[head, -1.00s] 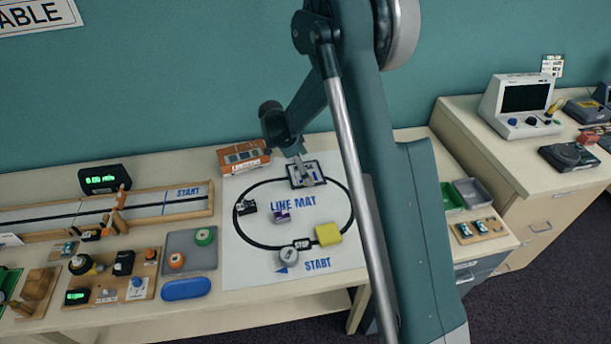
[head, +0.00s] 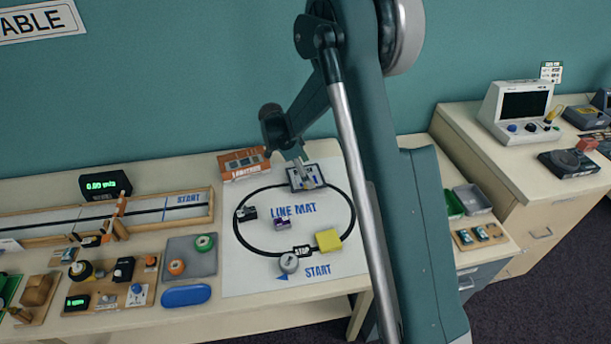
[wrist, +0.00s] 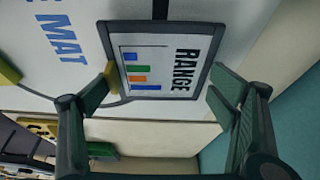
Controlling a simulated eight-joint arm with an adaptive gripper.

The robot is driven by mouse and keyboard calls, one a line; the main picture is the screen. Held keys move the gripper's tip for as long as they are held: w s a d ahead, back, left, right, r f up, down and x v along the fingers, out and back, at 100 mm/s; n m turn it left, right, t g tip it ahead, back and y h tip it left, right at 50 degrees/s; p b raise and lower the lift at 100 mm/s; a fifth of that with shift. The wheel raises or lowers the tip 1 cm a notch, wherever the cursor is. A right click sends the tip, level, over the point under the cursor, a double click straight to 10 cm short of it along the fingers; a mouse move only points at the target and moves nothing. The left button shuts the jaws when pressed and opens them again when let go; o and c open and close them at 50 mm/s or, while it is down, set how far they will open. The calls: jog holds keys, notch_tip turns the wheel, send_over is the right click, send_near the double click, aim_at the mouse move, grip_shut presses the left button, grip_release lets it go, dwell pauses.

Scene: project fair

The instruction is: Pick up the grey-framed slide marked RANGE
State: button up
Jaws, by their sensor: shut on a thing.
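The slide marked RANGE (wrist: 160,60) has a dark grey frame and a white face with a small bar chart in blue, green and orange. In the head view the slide (head: 295,181) is at the back of the line mat, partly covered by my gripper (head: 305,178). I cannot tell whether the slide is clear of the mat.
The white line mat (head: 250,275) carries a yellow block (head: 328,240), a round grey weight (head: 288,263) and two small items inside the loop. An orange box (head: 243,163) stands left of the slide. Green and grey trays (head: 472,198) lie to the right.

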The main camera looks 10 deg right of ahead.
notch_tip(320, 180, up, 8)
jog(key=p, duration=0.1)
jog(key=shift+r+p, duration=0.25)
jog(key=shift+p, duration=0.1)
